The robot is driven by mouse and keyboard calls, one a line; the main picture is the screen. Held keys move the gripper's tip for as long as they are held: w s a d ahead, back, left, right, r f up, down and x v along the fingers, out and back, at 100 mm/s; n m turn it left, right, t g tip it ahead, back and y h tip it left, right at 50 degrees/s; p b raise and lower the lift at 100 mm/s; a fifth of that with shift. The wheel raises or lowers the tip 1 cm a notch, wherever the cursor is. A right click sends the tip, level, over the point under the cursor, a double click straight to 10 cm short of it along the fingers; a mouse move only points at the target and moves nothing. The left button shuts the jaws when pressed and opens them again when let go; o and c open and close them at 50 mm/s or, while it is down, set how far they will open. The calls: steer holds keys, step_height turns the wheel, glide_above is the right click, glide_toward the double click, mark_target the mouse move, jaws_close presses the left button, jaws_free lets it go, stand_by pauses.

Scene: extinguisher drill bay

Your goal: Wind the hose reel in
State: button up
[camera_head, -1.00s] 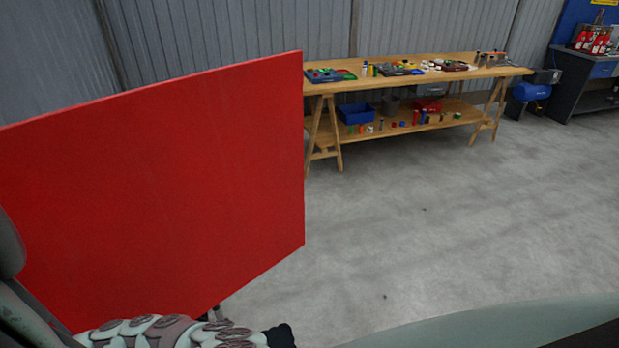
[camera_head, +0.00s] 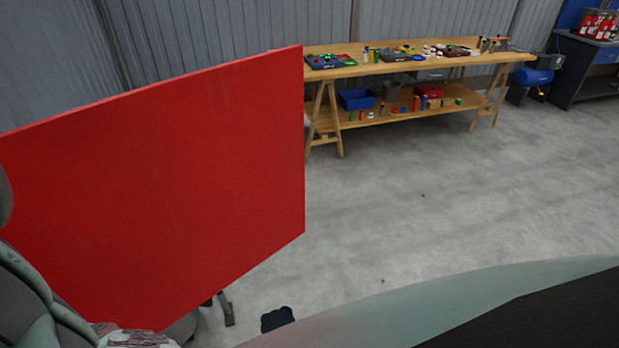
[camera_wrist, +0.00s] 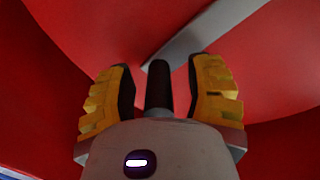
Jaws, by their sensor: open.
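In the wrist view a dark cylindrical handle (camera_wrist: 159,88) stands between the two yellow-padded fingers of my gripper (camera_wrist: 161,68). The gripper is open, with a visible gap on each side of the handle. A grey crank bar (camera_wrist: 205,32) runs from near the handle to the upper right, across the red reel face (camera_wrist: 270,75). The handle's lower end is hidden by the pale gripper body. In the head view a large red panel (camera_head: 170,180) fills the left side. The handle and gripper fingers cannot be made out there.
A wooden workbench (camera_head: 420,63) stands against the corrugated wall, with small items on top and a blue bin (camera_head: 357,99) on its lower shelf. A dark cabinet (camera_head: 585,70) with red bottles stands at far right. The concrete floor (camera_head: 450,190) between is clear.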

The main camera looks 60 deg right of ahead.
steer(key=shift+c, duration=0.2)
jaws_close()
stand_by(0.3)
